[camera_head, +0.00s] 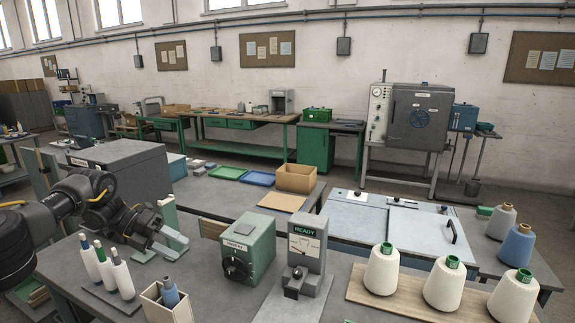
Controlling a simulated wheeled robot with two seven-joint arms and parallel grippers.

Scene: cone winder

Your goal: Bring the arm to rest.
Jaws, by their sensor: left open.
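My left arm comes in from the left, and its gripper (172,243) hangs over the left part of the workbench. The jaws are open and look empty. The gripper is behind the white spindles (123,280) and left of the green box with a dial (249,250). The gauge unit (306,245) beside that box shows READY on a green label. My right gripper is not in view.
Three white yarn cones (444,284) stand on a wooden board at the right. A small open box (166,304) holding a blue-grey spindle is at the front. A large grey box (125,172) stands behind my left arm.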

